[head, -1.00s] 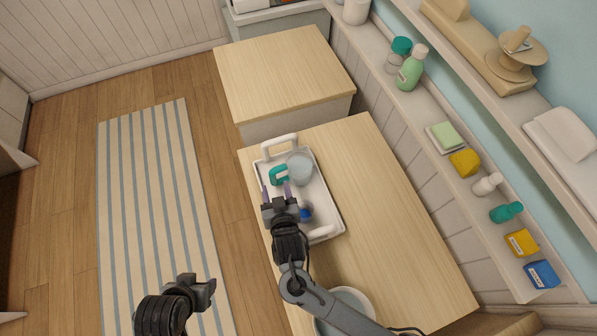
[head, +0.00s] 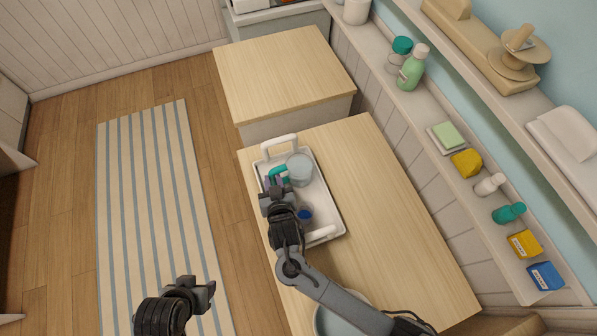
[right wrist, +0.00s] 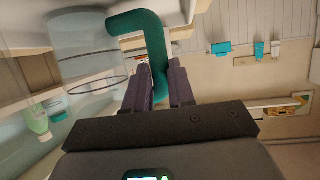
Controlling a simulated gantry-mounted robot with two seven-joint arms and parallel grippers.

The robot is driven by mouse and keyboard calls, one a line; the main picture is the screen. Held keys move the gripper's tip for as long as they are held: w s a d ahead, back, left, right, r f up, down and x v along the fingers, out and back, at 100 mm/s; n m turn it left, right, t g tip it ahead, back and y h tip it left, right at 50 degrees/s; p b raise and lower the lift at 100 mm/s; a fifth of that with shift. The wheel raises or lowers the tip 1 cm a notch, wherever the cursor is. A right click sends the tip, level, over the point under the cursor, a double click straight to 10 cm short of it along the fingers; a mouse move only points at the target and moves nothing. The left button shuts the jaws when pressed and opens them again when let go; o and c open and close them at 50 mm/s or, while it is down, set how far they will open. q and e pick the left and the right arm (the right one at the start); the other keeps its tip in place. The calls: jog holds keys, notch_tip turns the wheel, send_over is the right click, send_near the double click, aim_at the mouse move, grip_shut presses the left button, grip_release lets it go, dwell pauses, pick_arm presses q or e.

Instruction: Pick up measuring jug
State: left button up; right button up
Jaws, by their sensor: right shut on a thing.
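The measuring jug (head: 300,169) is a clear cup with a teal handle (head: 279,172). In the head view it is at the far end of a white tray (head: 327,197) with raised handles. My right gripper (head: 273,184) reaches over the tray and is shut on the jug's handle. In the right wrist view the teal handle (right wrist: 154,50) stands between the purple fingers (right wrist: 158,85), and the clear body (right wrist: 88,50) is to the left. I cannot tell whether the jug touches the tray. My left gripper (head: 208,290) is at the lower left over the floor, its jaws unclear.
A blue item (head: 305,214) lies in the tray beside my right gripper. A pale bowl (head: 338,310) stands near the table's front. The wooden table (head: 385,200) is bare right of the tray. Shelves (head: 440,110) with bottles and boxes run along the right wall.

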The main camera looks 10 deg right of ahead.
jog(key=shift+r, duration=0.2)
grip_shut()
jog(key=shift+r+p, duration=0.3)
jog(key=shift+r, duration=0.9)
jog(key=shift+r+p, duration=0.55)
jog(key=shift+r, duration=2.2)
jog(key=s+a+p, duration=0.4)
jog(key=s+p, duration=0.1)
jog(key=s, duration=0.2)
jog(key=s+a+p, duration=0.4)
jog(key=s, duration=0.4)
jog(key=shift+s+r+p, duration=0.3)
jog(key=shift+r+p, duration=0.05)
jog(key=shift+p, duration=0.05)
